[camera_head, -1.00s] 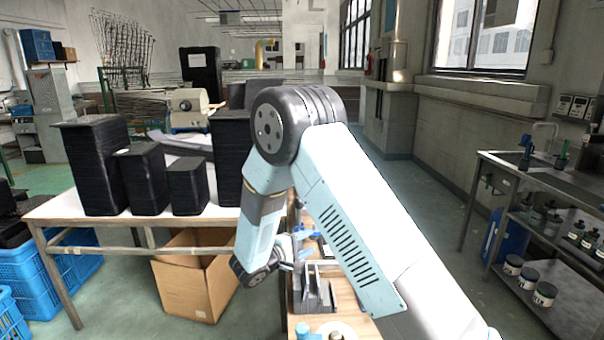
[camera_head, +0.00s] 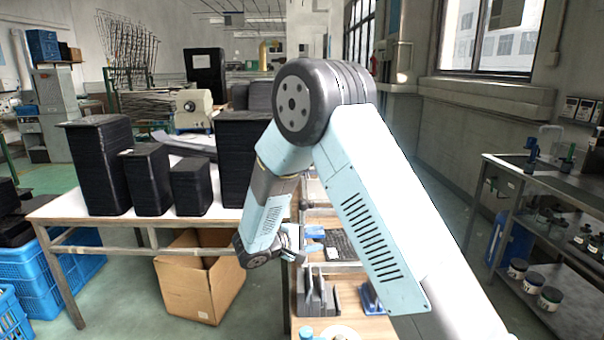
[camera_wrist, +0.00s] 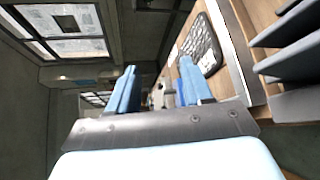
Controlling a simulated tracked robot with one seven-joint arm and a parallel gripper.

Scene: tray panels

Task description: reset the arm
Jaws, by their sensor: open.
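My arm rises from the lower right of the head view and bends at a dark elbow joint, with its forearm hanging down. My gripper (camera_head: 308,240) is at the forearm's end, beside the wooden desk (camera_head: 345,328), partly hidden by the arm. In the wrist view its two blue fingers (camera_wrist: 156,92) stand apart with nothing between them. The wrist view is turned sideways, with the desk along its right side.
A grey slotted rack (camera_head: 316,296) and a keyboard (camera_head: 340,245) are on the desk. Stacks of black panels (camera_head: 97,165) stand on the white table at left. A cardboard box (camera_head: 197,285) is below it. A metal shelf (camera_head: 560,195) stands at right, with open floor before it.

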